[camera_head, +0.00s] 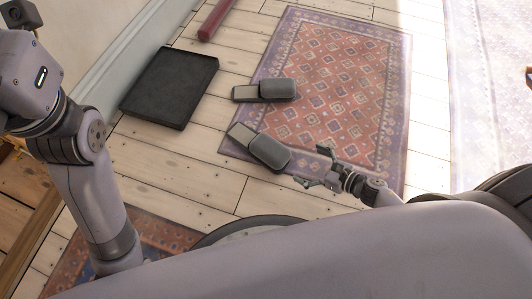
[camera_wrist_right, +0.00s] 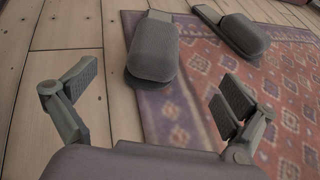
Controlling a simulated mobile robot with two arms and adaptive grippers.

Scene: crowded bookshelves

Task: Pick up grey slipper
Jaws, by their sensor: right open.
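Two grey slippers lie on and beside the patterned rug's left edge. The nearer grey slipper (camera_head: 268,152) lies at an angle, partly on bare planks, and it also shows in the right wrist view (camera_wrist_right: 153,52). The farther grey slipper (camera_head: 278,90) lies behind it, and it appears upper right in the right wrist view (camera_wrist_right: 241,34). My right gripper (camera_head: 314,167) is open and empty, just right of the nearer slipper's rounded end. In its wrist view, the fingers (camera_wrist_right: 157,88) stand wide apart with that slipper ahead between them. My left arm shows at the left, but its gripper does not.
A black tray (camera_head: 172,87) lies on the planks at the left, near the wall. A dark red bar (camera_head: 215,20) lies at the top. The rug (camera_head: 345,75) lies flat, with clear planks (camera_head: 185,160) left of the slippers.

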